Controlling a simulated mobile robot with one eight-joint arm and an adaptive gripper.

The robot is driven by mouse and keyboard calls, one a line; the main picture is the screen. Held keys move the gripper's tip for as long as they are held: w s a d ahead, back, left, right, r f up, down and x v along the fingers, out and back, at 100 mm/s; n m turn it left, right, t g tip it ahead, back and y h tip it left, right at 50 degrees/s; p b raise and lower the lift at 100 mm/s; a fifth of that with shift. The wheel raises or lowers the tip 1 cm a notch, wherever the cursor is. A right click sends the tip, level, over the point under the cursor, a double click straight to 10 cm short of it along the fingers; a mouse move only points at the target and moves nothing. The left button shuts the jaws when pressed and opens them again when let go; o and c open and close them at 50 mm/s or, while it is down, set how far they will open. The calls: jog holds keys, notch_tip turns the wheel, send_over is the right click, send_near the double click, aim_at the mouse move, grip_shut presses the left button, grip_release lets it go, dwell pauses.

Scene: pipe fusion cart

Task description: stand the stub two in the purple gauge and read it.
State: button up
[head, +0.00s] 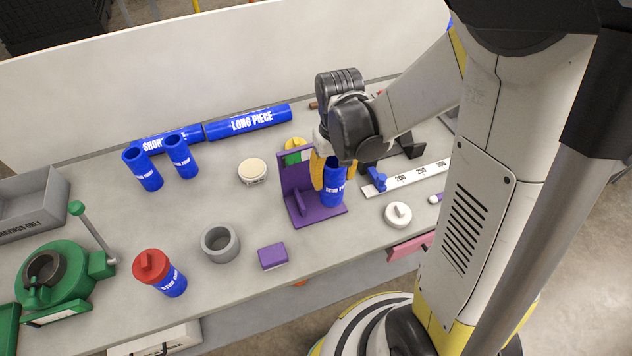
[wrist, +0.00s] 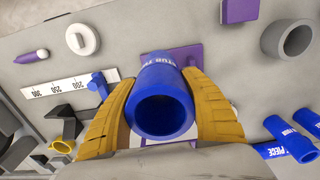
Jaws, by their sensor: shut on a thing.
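A blue stub (head: 333,188) with white lettering is between the yellow fingers of my gripper (head: 332,172). It is upright over the base of the purple gauge (head: 299,206), beside its tall plate. Its lower end looks at or very near the base; contact is unclear. The number on it is too small to read surely. In the wrist view my gripper (wrist: 162,112) is shut around the stub (wrist: 160,75), whose open end faces the camera. Part of the purple gauge (wrist: 185,54) shows behind it. A green and yellow patch shows by the gauge's top.
Two blue stubs (head: 180,158) stand at the left back; another with a red cap (head: 152,266) is in front. A grey ring (head: 220,243), purple block (head: 272,256), white knob (head: 398,214) and ruler (head: 412,178) surround the gauge. Long blue pipes (head: 247,122) lie behind.

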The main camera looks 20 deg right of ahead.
jog(key=shift+w+a+f+b, duration=0.25)
jog(key=shift+w+a+f, duration=0.25)
jog(key=shift+w+f, duration=0.6)
jog(key=shift+w+a+f+b, duration=0.2)
jog(key=shift+w+a+f, duration=0.4)
jog(key=shift+f, duration=0.85)
jog(key=shift+w+a+f+b, duration=0.25)
jog(key=shift+w+a+f, duration=0.1)
jog(key=shift+w+f, duration=0.8)
jog(key=shift+s+f, duration=0.2)
jog(key=shift+f, duration=0.15)
jog(key=o, duration=1.3)
